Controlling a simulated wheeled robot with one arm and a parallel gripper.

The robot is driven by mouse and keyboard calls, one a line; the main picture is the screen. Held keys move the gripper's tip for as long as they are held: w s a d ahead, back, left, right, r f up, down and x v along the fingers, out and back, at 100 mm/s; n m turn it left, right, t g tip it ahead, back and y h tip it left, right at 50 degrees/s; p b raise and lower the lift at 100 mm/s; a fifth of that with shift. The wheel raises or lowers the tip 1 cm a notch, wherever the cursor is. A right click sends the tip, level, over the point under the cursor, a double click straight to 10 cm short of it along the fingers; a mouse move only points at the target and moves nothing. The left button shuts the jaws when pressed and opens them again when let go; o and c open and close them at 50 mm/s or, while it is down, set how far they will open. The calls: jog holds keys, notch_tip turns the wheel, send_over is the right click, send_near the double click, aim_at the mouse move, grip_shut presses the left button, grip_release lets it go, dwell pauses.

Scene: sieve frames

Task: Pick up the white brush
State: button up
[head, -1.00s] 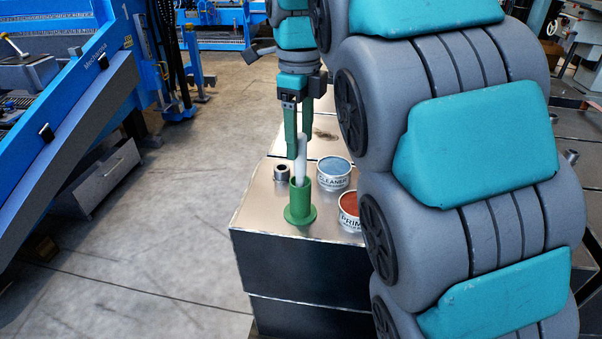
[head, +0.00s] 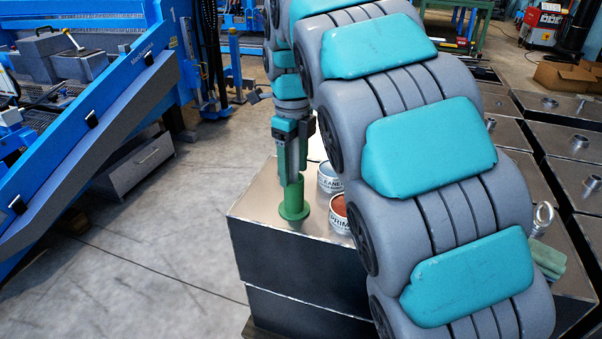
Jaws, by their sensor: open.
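A green holder (head: 294,207) with a round base stands near the front left corner of the metal-topped block. The white brush stood upright in it earlier; now only a pale strip of the brush (head: 292,165) shows between the fingers, and the rest is hidden. My gripper (head: 291,177) points straight down right over the holder, its fingers on either side of the brush and their tips close to the holder's top. The jaws are open. I cannot tell whether a finger touches the brush.
A tin marked CLEANER (head: 330,177) and an orange-filled tin (head: 340,212) stand just right of the holder, partly behind my arm. The metal-topped block (head: 256,212) ends close to the holder's left. A blue machine frame (head: 100,118) stands left across open floor.

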grip_shut()
dwell(0.4)
jog(key=shift+r, duration=0.1)
